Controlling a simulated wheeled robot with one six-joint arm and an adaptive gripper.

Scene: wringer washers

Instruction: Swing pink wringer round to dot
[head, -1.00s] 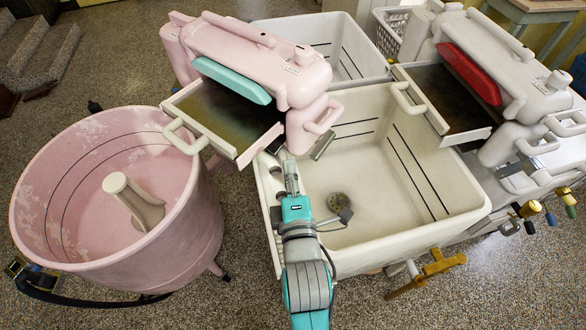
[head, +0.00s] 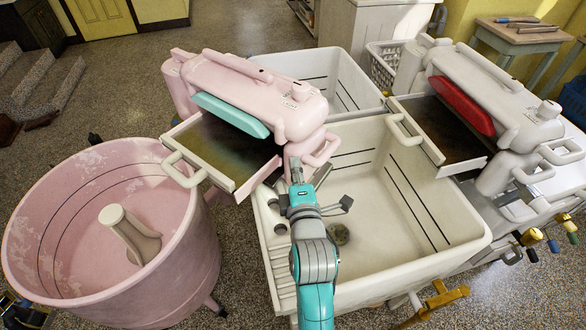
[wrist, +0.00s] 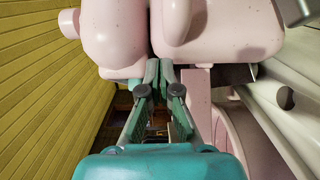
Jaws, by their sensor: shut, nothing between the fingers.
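The pink wringer (head: 285,107) stands between the pink washer tub (head: 60,200) and the white double sink (head: 440,240). It has a teal bar (head: 231,114), a dark tray (head: 222,150) and a cream loop handle on its left. My gripper (head: 296,165) is at the wringer's near right end, below its pink loop handle (head: 318,152). In the wrist view my gripper (wrist: 158,65) is shut, its fingertips at the seam between two rounded pink parts (wrist: 215,30). I cannot tell whether they touch. No dot can be made out.
A second white wringer (head: 490,95) with a red bar stands at the right. Brass taps (head: 440,298) stick out at the sink's front. A white basket (head: 383,65) and a small table (head: 520,35) are behind. Open speckled floor lies at the back left.

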